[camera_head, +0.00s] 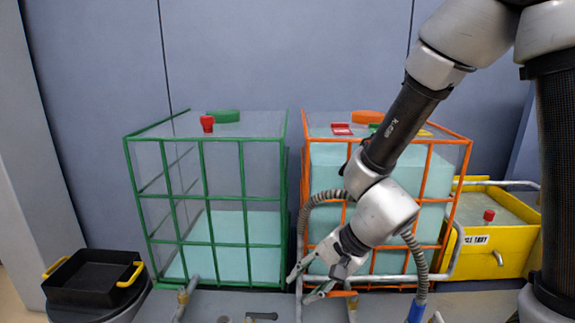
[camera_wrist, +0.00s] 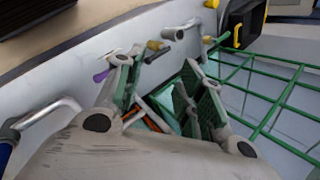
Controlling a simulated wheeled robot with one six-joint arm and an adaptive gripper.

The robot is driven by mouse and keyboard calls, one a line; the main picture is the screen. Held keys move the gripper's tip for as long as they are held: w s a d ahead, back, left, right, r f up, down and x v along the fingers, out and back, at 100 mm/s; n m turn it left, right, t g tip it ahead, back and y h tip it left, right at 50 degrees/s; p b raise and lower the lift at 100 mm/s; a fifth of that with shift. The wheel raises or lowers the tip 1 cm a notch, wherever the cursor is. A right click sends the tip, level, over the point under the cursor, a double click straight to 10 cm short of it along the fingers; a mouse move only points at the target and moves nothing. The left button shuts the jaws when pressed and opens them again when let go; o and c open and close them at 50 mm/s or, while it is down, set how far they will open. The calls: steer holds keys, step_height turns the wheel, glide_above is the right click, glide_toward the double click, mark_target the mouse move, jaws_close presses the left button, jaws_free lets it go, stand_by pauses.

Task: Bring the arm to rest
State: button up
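My gripper (camera_head: 298,288) hangs at the lower middle of the head view, at the end of my bent arm, in front of the gap between the green-framed tank (camera_head: 208,243) and the orange-framed tank (camera_head: 428,230). In the wrist view my gripper (camera_wrist: 160,80) has its two fingers apart, with green and orange parts showing between and beyond them. I see nothing held. Part of the orange-framed tank is hidden behind my arm.
The tanks hold pale teal liquid, lower in the green-framed one. A yellow bin (camera_head: 508,240) stands at the right, and a black tray (camera_head: 92,277) with yellow handles at the left. A grey bench with pipe fittings (camera_head: 186,292) runs along the front.

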steer(key=s+d+r+n+t+h, duration=0.1)
steer(key=s+d+r+n+h, duration=0.1)
steer(key=d+r, duration=0.4)
steer(key=s+d+r+n+t+h, duration=0.1)
steer(key=d+r, duration=0.6)
steer(key=d, duration=0.8)
steer(key=s+d+r+n+h, duration=0.3)
steer(key=d+r, duration=0.3)
steer(key=d, duration=0.4)
steer(key=shift+s+d+r+n+t+h, duration=0.35)
steer(key=shift+s+d+n+t+h, duration=0.05)
steer(key=shift+s+n, duration=0.4)
